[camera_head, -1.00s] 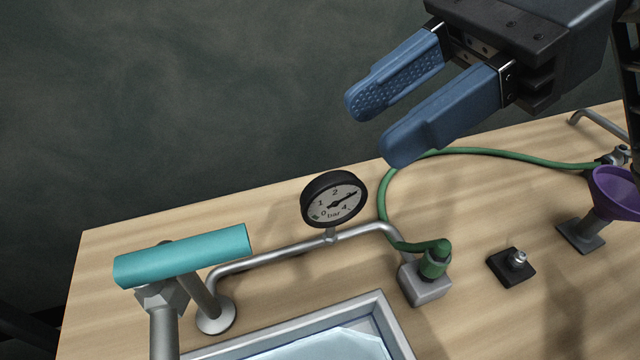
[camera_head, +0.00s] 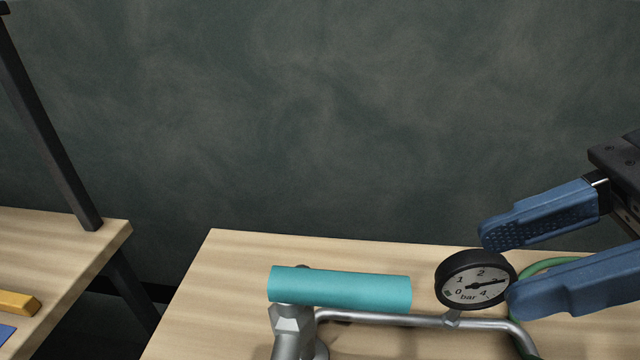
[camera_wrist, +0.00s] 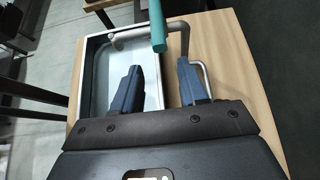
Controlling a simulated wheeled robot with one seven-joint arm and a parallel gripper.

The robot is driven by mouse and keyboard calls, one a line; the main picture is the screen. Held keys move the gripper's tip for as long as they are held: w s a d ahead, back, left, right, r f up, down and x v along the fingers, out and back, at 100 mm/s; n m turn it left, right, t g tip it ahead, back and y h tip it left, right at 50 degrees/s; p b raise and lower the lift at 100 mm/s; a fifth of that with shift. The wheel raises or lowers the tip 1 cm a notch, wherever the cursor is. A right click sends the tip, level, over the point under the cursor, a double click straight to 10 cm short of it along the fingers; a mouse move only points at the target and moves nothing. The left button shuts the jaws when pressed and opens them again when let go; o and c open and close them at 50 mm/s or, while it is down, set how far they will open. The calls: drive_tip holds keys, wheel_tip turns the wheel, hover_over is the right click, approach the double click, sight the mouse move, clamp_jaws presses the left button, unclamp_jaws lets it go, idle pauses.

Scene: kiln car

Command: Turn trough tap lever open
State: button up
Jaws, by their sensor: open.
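The tap lever (camera_head: 340,287) is a teal cylinder lying roughly level on top of a grey metal tap (camera_head: 290,330). It also shows in the wrist view as the teal bar (camera_wrist: 157,25), beyond my fingertips. My gripper (camera_head: 497,268) is at the right of the head view, with two blue fingers apart and nothing between them. In the wrist view my gripper (camera_wrist: 162,72) points toward the lever and is apart from it. The trough (camera_wrist: 86,80) shows in the wrist view as a grey-rimmed basin under the tap.
A round pressure gauge (camera_head: 474,280) stands on the pipe (camera_head: 400,319) right of the lever, near my fingers in the picture. A green hose (camera_head: 545,265) runs behind my fingers. The bench top (camera_head: 225,290) is clear left of the tap. Another bench (camera_head: 60,240) stands at left.

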sight(408, 295)
drive_tip(key=shift+p+x, duration=0.8)
drive_tip(key=shift+x, duration=2.2)
drive_tip(key=shift+a, duration=0.1)
drive_tip(key=shift+a+f+b, duration=0.25)
drive_tip(key=shift+b, duration=0.5)
drive_tip(key=shift+r, duration=0.1)
drive_tip(key=shift+c, duration=0.2)
clamp_jaws()
